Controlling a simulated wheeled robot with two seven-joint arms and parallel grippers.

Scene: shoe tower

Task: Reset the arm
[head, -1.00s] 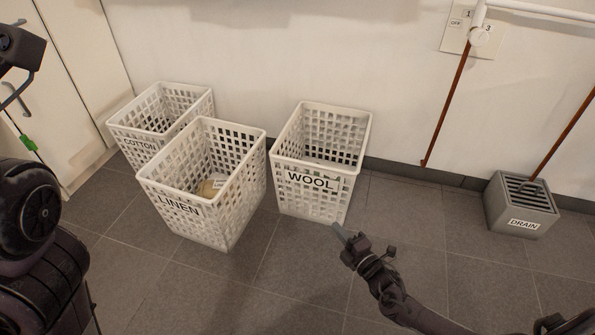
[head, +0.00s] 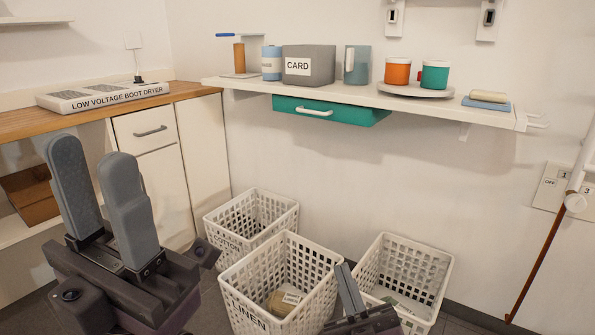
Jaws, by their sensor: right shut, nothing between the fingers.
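My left gripper (head: 92,155) stands upright in the left foreground of the head view. Its two grey fingers point up and are apart, with nothing between them. My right gripper (head: 348,285) is at the bottom centre, shut and empty, its fingers pointing up. It overlaps the gap between the LINEN basket (head: 235,290) and the white basket to its right (head: 437,270) in the picture. Most of both arms is out of view.
A third white basket (head: 212,225) stands behind. The LINEN basket holds a tan labelled item (head: 284,302). A wall shelf (head: 360,93) carries a CARD box (head: 310,67), mugs and jars, above a green drawer (head: 335,112). A boot dryer (head: 105,95) sits on the left counter.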

